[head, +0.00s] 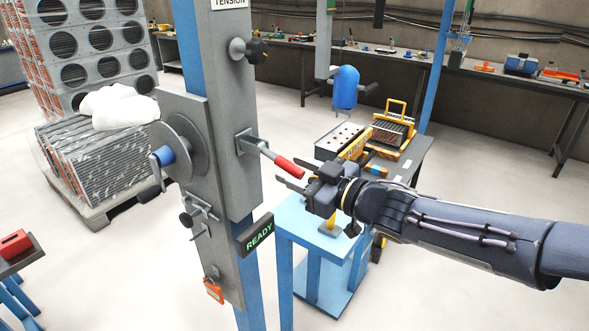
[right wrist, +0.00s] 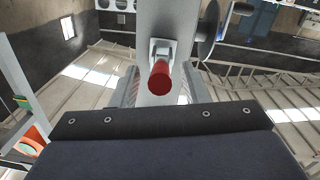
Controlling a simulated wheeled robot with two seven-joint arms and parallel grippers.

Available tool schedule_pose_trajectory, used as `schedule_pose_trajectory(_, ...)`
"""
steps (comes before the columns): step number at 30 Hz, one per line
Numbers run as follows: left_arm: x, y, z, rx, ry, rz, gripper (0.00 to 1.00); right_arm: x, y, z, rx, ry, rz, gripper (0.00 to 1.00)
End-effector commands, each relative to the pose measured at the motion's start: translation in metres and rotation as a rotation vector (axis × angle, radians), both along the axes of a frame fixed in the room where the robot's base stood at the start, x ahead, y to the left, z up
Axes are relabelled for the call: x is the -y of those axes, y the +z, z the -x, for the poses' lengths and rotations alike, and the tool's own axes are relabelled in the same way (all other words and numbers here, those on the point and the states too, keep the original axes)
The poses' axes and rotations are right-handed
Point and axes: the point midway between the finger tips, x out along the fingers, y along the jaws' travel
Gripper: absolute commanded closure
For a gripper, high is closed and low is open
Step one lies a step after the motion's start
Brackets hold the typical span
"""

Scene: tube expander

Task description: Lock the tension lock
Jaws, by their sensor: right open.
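A grey panel on a blue post carries a TENSION sign (head: 230,3) at its top. A lever with a red handle (head: 290,167) sticks out to the right from a bracket (head: 247,141) on this panel. A black knob (head: 257,51) sits higher up, just below the sign. No label marks which part is the lock. My right gripper (head: 291,173) is open at the red handle's outer end, which appears between its fingers; contact cannot be told. In the right wrist view the red handle (right wrist: 160,82) points at the camera, near the middle. My left gripper is out of view.
A lit READY sign (head: 256,236) hangs low on the panel, and a round disc (head: 183,148) is on its left. A blue stand (head: 310,222) is below my right gripper. A bench with a yellow-handled machine (head: 393,127) stands behind.

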Motion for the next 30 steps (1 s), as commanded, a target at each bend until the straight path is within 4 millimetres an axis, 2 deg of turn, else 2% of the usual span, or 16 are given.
schedule_pose_trajectory(4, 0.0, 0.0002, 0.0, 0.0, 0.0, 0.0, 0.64, -0.0086, -0.0002, -0.0064, -0.001, 0.0, 0.0, 0.59)
schedule_pose_trajectory(12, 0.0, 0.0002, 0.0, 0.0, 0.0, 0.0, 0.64, -0.0091, -0.0002, -0.0073, 0.0, -0.001, 0.001, 0.59)
schedule_pose_trajectory(21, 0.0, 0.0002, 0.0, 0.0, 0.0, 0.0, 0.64, -0.0089, -0.0002, -0.0072, 0.0, -0.001, 0.001, 0.98)
schedule_pose_trajectory(30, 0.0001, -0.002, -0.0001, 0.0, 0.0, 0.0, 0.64, -0.0089, -0.0015, -0.0071, 0.0, -0.002, -0.002, 1.0)
